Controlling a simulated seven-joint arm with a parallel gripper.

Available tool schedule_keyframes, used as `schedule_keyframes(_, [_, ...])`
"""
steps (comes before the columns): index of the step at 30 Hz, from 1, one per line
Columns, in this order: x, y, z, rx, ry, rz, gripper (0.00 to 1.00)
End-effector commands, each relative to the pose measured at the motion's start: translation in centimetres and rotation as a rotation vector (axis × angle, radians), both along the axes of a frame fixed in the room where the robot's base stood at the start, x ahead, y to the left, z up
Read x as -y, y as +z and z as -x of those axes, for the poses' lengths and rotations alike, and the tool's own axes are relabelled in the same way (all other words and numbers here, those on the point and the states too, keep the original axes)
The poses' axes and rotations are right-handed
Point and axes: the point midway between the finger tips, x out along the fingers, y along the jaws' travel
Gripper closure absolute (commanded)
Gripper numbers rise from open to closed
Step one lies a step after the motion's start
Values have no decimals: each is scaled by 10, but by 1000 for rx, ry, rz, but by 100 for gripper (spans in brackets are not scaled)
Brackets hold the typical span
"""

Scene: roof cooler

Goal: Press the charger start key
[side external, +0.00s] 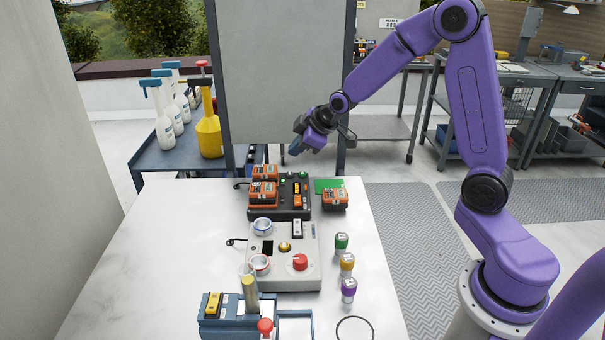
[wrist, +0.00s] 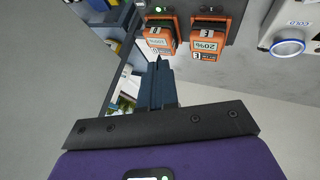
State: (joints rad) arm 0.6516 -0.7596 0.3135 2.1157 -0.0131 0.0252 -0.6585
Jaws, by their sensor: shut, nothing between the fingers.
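A dark charger (side external: 293,212) stands on the white table with two orange batteries (side external: 263,190) seated on its left side. A small round green button (side external: 303,176) shows at its back right; I cannot read which control is the start key. Lit orange displays sit mid-charger. In the wrist view the charger's edge (wrist: 183,24) shows at the top with the two batteries (wrist: 208,42), and a green light by one. My gripper (side external: 295,149) is shut and empty, in the air above and behind the charger. Its closed fingers (wrist: 158,72) point toward the batteries in the wrist view.
A grey control box (side external: 308,275) with a red knob stands in front. Several coloured-top pegs (side external: 347,264) stand to the right. A blue cart (side external: 178,148) with bottles is at back left. Table's left side is clear.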

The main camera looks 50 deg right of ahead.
Motion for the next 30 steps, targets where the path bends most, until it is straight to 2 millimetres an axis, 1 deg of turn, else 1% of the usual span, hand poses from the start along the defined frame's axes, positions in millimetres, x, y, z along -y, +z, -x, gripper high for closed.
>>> schedule_keyframes(1, [15, -2, -10, 21, -21, 13, 100])
schedule_keyframes(4, [39, -4, -25, 62, -49, 37, 100])
schedule_keyframes(7, [57, -6, -35, 91, -68, 57, 100])
schedule_keyframes(10, [67, -6, -40, 108, -78, 70, 100])
schedule_keyframes(14, [72, -6, -42, 117, -83, 75, 100])
schedule_keyframes(23, [72, -6, -42, 115, -83, 75, 100])
schedule_keyframes(26, [72, -10, -42, 113, -83, 74, 100])
schedule_keyframes(30, [71, -22, -41, 110, -82, 74, 100])
